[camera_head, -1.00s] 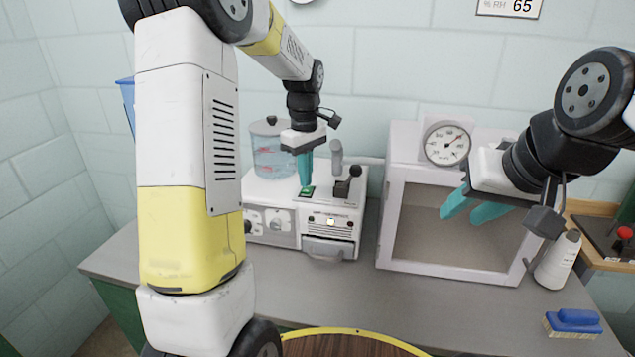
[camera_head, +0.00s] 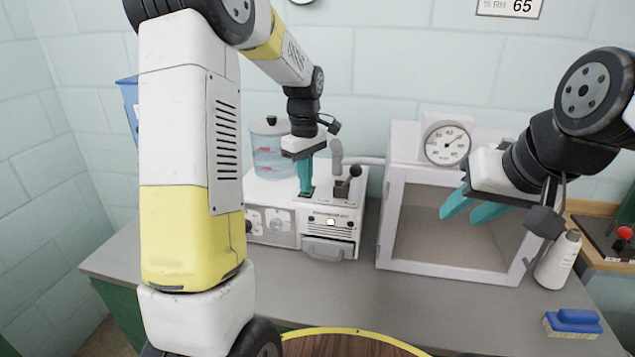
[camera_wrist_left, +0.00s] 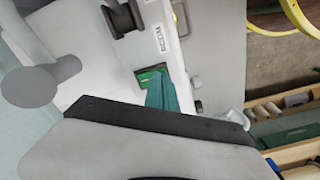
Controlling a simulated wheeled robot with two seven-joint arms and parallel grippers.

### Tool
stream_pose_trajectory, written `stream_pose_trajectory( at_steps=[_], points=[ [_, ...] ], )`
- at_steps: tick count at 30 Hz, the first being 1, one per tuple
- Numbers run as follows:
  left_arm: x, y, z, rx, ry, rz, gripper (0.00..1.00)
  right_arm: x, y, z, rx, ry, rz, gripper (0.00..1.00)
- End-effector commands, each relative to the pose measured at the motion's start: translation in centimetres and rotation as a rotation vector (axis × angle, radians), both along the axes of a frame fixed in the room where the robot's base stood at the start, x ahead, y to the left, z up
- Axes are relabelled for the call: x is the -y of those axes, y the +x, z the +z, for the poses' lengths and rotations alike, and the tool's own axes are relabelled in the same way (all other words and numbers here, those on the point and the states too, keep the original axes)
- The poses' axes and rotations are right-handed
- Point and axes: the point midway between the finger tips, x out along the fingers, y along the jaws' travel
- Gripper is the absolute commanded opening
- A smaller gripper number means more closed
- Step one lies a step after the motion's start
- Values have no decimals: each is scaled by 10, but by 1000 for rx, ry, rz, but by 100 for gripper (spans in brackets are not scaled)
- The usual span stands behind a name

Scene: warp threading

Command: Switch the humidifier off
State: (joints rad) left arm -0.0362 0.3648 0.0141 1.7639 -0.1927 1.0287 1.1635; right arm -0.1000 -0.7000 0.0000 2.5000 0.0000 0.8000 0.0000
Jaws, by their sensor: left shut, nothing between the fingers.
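The humidifier (camera_head: 271,202) is a white box on the grey bench, with a clear water tank, two dials and a small lit lamp on its front. My left gripper (camera_head: 306,192) is shut and empty, pointing down with its teal fingertips at the green switch on the humidifier's top. In the left wrist view the fingertips (camera_wrist_left: 160,80) cover part of the green switch (camera_wrist_left: 148,74); whether they touch it I cannot tell. A black-knobbed lever (camera_head: 348,182) stands just right of the switch. My right gripper (camera_head: 463,207) has its teal fingers apart, in front of the cabinet.
A white cabinet (camera_head: 392,232) with a clear front and a round gauge (camera_head: 447,145) on top stands to the right.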

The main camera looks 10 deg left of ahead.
Motion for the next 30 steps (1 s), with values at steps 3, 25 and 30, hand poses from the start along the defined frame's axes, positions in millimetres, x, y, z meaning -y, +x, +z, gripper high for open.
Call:
stream_pose_trajectory(
  at_steps=[3,25,30],
  points=[
    [0,0,-2,-1,1,0,0,0,0,0,0,0,0,36],
    [0,0,21,1,0,0,0,0,0,0,0,0,0,36],
    [0,0,35,1,0,0,0,0,0,0,0,0,0,36]
  ],
)
